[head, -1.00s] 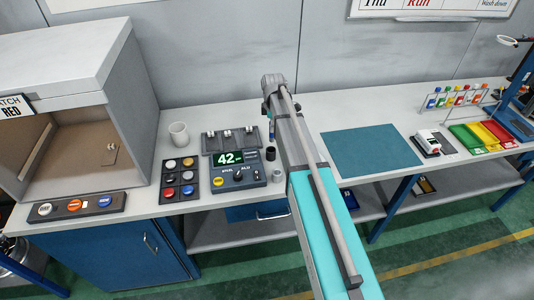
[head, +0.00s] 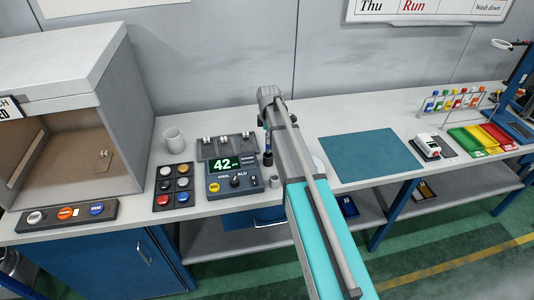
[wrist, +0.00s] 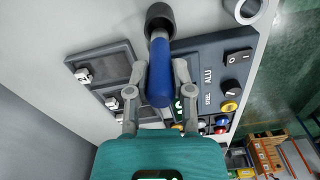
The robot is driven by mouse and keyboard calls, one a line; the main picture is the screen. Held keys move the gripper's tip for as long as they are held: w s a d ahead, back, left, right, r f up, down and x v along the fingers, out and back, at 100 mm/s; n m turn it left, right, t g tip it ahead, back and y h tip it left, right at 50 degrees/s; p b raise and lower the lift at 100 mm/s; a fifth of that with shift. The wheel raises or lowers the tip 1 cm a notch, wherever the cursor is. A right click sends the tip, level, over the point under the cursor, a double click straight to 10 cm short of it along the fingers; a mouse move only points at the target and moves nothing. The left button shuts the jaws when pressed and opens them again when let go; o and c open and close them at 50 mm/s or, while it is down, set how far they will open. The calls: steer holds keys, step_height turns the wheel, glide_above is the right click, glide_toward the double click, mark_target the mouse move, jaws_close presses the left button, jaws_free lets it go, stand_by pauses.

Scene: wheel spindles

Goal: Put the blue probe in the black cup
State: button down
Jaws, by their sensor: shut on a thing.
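The blue probe (wrist: 160,80) is between the two grey fingers of my gripper (wrist: 160,66), which is shut on it. Its narrow grey end points at the black cup (wrist: 160,17) and meets the cup's mouth in the wrist view. I cannot tell how far the tip is inside, if at all. In the head view the probe (head: 268,139) stands roughly upright, directly over the black cup (head: 267,159) on the bench. My arm hides most of the gripper there.
Left of the cup is a control box with a green 42 display (head: 225,164), with a grey rack (head: 225,145) behind it. A small grey cup (head: 274,184) stands in front. A white mug (head: 173,139) is farther left. A teal mat (head: 371,155) lies to the right.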

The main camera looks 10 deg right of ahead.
mark_target(268, 153)
steer(key=shift+f+b, duration=0.35)
steer(key=shift+f, duration=0.3)
steer(key=shift+f, duration=0.1)
step_height(268, 153, down, 4)
steer(key=b, duration=0.4)
steer(key=shift+f, duration=0.2)
steer(key=shift+f+b, duration=0.15)
steer(key=shift+b, duration=0.3)
steer(key=c, duration=0.5)
jaws_free()
step_height(268, 153, up, 3)
steer(key=p, duration=0.2)
steer(key=shift+f+p, duration=0.15)
steer(key=shift+p, duration=0.2)
steer(key=r+p, duration=0.3)
steer(key=shift+w+a+r, duration=0.1)
steer(key=shift+a+r, duration=0.15)
step_height(268, 153, up, 8)
steer(key=p, duration=0.8)
steer(key=shift+f, duration=0.2)
